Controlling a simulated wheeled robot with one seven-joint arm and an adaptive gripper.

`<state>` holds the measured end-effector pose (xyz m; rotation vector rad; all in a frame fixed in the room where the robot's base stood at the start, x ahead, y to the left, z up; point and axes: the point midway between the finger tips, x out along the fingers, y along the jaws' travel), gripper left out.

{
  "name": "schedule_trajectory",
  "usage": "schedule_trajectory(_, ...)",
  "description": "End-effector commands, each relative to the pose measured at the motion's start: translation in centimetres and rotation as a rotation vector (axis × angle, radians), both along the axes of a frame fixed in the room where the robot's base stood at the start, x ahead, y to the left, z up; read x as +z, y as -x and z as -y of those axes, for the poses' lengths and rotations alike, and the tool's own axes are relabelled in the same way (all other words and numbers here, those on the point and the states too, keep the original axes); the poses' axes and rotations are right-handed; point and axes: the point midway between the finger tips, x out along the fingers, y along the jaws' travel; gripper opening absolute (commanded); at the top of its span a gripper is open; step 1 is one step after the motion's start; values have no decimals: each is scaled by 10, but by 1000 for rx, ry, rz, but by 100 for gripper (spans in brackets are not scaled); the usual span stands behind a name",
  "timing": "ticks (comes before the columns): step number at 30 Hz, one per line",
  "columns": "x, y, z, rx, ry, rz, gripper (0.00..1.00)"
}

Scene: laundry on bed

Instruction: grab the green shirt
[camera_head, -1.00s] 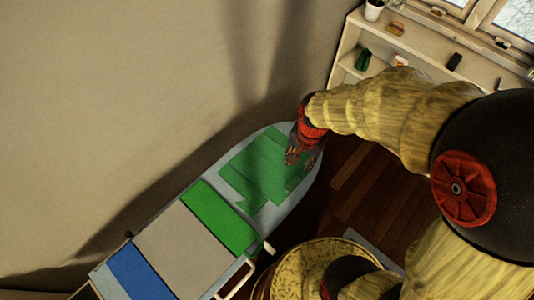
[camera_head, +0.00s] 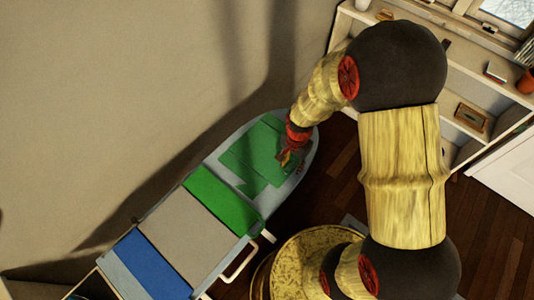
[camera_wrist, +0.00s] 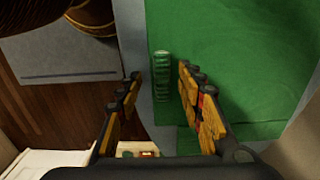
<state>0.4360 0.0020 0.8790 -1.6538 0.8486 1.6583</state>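The green shirt (camera_head: 252,152) lies spread flat near the rounded end of a pale ironing board (camera_head: 299,143). My gripper (camera_head: 285,158) is over the shirt's right edge in the head view. In the wrist view the shirt (camera_wrist: 245,60) fills the upper right. My gripper (camera_wrist: 161,80) is open there, with a finger on each side of a narrow raised green strip at the shirt's edge. The fingers do not appear closed on it. I cannot tell how far the fingertips are above the board.
A folded green cloth (camera_head: 220,199), a beige one (camera_head: 185,235) and a blue one (camera_head: 150,266) lie farther down the board. A wall runs along its left side. A shelf (camera_head: 340,45) stands at the upper right. Dark wooden floor (camera_head: 318,195) shows beside the board.

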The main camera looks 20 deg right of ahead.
Motion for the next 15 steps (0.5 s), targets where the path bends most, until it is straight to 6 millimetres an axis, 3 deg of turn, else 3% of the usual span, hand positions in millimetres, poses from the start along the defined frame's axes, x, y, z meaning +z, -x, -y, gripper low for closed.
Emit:
schedule_trajectory(6, -1, 0, 0, 0, 0, 2, 38)
schedule_trajectory(15, -1, 0, 0, 0, 0, 2, 21)
